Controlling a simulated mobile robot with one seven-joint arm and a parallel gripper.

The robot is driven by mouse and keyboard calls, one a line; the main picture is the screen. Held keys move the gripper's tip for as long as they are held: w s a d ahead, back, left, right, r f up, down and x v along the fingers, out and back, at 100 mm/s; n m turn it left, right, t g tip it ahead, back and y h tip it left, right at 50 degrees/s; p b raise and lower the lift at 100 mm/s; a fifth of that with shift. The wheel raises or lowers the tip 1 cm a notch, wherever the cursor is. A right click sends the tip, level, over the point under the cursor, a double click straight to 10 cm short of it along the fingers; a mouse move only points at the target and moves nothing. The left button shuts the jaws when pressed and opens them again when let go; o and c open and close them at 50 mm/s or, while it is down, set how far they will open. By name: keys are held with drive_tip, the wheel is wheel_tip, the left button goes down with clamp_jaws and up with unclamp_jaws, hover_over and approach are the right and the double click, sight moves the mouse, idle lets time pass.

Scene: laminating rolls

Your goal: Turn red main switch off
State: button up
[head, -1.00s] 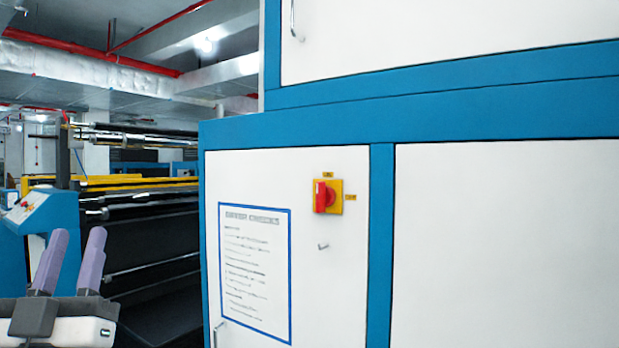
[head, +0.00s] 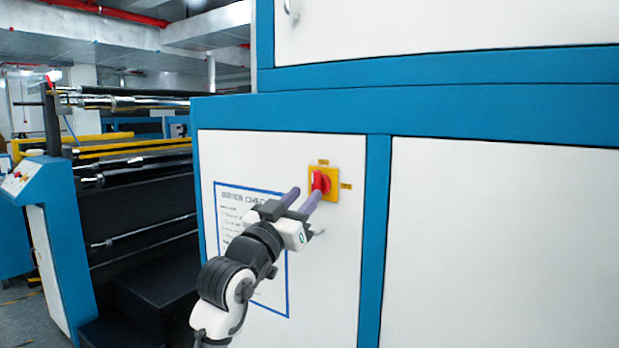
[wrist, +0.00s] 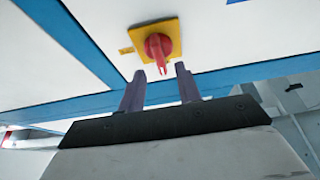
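The red main switch (head: 320,182) is a red rotary handle on a yellow square plate (head: 331,194), mounted on the white cabinet door. It also shows in the wrist view (wrist: 158,47), ahead of my fingertips. My gripper (head: 301,197) has two purple fingers and is in front of the plate, just left of and below the switch in the head view. In the wrist view my gripper (wrist: 160,75) is open, with the end of the red handle near the gap between the fingertips. I cannot tell whether a finger touches it.
A blue-framed white cabinet (head: 480,240) fills the right side. A blue-bordered notice sheet (head: 232,210) is behind my arm, and a small metal door handle (head: 320,233) is below the switch. A roller machine (head: 150,210) stands at the left.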

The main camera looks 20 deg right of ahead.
sight(313, 186)
drive_tip(key=shift+p+x, duration=0.5)
drive_tip(key=shift+x, duration=1.25)
drive_tip(key=shift+a, duration=0.1)
clamp_jaws()
